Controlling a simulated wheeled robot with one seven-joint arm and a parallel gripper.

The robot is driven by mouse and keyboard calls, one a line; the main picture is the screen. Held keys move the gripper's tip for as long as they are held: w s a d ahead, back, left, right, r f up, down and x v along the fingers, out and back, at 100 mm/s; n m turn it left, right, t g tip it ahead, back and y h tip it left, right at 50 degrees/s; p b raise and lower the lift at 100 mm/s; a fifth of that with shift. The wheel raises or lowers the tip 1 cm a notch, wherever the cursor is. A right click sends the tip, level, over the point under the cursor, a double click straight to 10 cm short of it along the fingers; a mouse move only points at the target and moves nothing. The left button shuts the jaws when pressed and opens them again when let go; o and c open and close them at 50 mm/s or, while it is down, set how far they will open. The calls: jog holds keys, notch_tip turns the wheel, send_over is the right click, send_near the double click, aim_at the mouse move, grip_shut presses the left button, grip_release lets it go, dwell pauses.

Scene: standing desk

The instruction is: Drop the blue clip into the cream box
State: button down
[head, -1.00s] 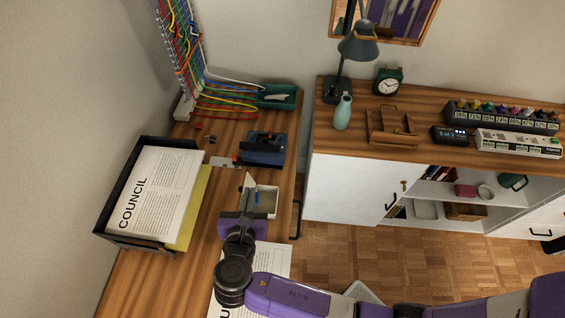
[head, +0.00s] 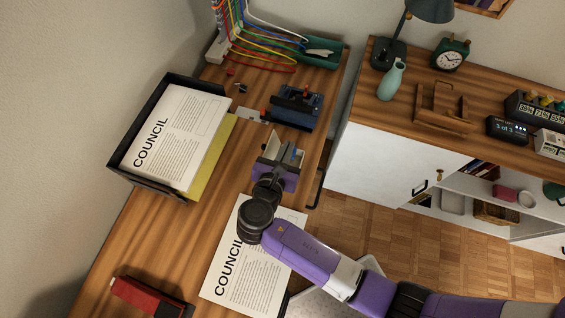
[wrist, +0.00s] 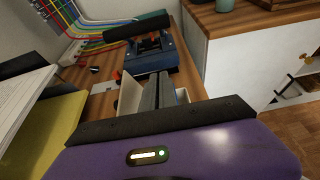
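The cream box (head: 299,158) stands near the desk's right edge, partly covered by my gripper. In the wrist view its pale wall (wrist: 129,95) shows left of my fingers. My gripper (head: 275,150) is over the box, its fingers pointing down at or into it. In the wrist view the grey fingers (wrist: 160,92) look close together; whether anything is between them is hidden. A small blue piece, likely the blue clip (head: 293,153), shows at the box just right of my gripper. I cannot tell whether it touches a finger.
A blue device (head: 297,108) stands behind the box, and a teal tray (head: 322,55) behind that. A black paper tray (head: 150,180) is at the left. Printed sheets (head: 232,285) lie in front, with a red stapler-like object (head: 150,297) at front left. Bare desk lies between.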

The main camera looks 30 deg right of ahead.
notch_tip(320, 180, down, 2)
jog(key=shift+f+b, duration=0.1)
jog(key=shift+b, duration=0.75)
jog(key=c, duration=1.6)
grip_release()
jog(key=shift+a, duration=0.1)
jog(key=v, duration=0.7)
jog(key=shift+s+a+r, duration=0.15)
jog(key=shift+s+r, duration=0.15)
jog(key=shift+a, duration=0.1)
